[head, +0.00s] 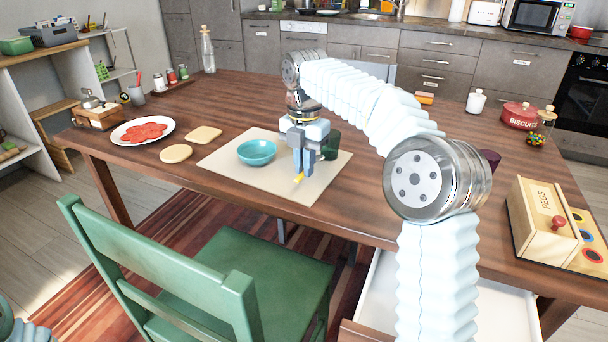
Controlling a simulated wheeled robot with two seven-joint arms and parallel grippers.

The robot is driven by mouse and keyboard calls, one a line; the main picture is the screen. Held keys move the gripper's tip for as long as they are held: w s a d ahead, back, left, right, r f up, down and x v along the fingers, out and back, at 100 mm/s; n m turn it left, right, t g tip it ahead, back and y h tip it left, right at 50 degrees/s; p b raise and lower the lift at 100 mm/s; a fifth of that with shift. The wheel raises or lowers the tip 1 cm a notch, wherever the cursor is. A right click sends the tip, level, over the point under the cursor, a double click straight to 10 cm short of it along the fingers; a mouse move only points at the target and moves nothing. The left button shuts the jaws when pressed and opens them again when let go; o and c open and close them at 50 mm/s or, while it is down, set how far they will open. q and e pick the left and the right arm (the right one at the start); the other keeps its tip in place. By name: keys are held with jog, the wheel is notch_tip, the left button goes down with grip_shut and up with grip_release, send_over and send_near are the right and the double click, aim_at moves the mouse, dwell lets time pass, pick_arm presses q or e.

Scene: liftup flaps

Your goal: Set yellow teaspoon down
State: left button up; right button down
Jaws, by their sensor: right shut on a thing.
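My right gripper (304,167) points down over the beige placemat (233,178) and is shut on the yellow teaspoon (299,178). Only a small part of the teaspoon shows below the fingertips, close to the mat; I cannot tell whether it touches. A teal bowl (257,153) stands on the mat to the left of the gripper. A dark green cup (331,146) stands just right of and behind the fingers, partly hidden. My left gripper is not in view.
A plate of red slices (143,131) and two tan coasters (204,134) lie left on the table. A green chair (228,268) stands in front. A wooden pegs box (543,219) is at right. An open white drawer (489,301) sits below the table edge.

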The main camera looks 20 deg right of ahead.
jog(key=shift+w+f, duration=0.1)
jog(key=shift+f, duration=1.55)
jog(key=shift+f, duration=0.2)
jog(key=c, duration=1.2)
grip_release()
notch_tip(320, 180, up, 12)
jog(key=shift+r, duration=0.2)
